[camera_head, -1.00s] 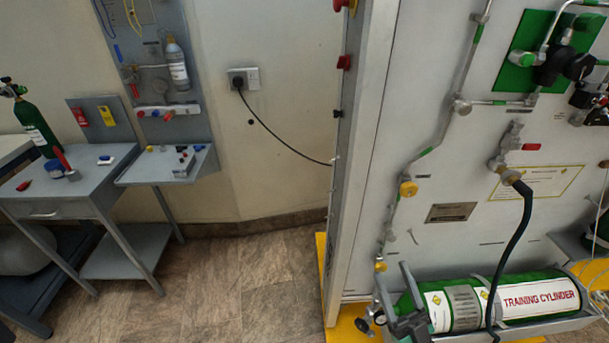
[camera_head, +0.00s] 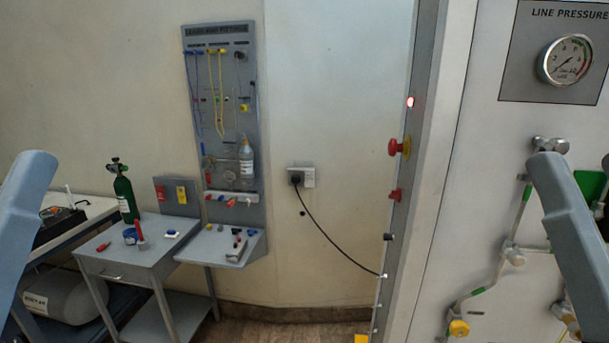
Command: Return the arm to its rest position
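A blue-grey link of my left arm (camera_head: 22,225) stands at the left edge of the head view. A matching link of my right arm (camera_head: 570,225) stands at the right edge, in front of the trainer panel (camera_head: 480,190). Both links rise from below and lean outward or inward at their tops. Neither gripper shows in this view, so I cannot see their fingers or whether they hold anything.
The trainer panel with a line pressure gauge (camera_head: 566,60) fills the right. A grey side table (camera_head: 110,262) with a green cylinder (camera_head: 124,195) and a tool board (camera_head: 222,60) stand at the left. A black cable (camera_head: 335,238) runs from the wall socket (camera_head: 308,176) to the panel.

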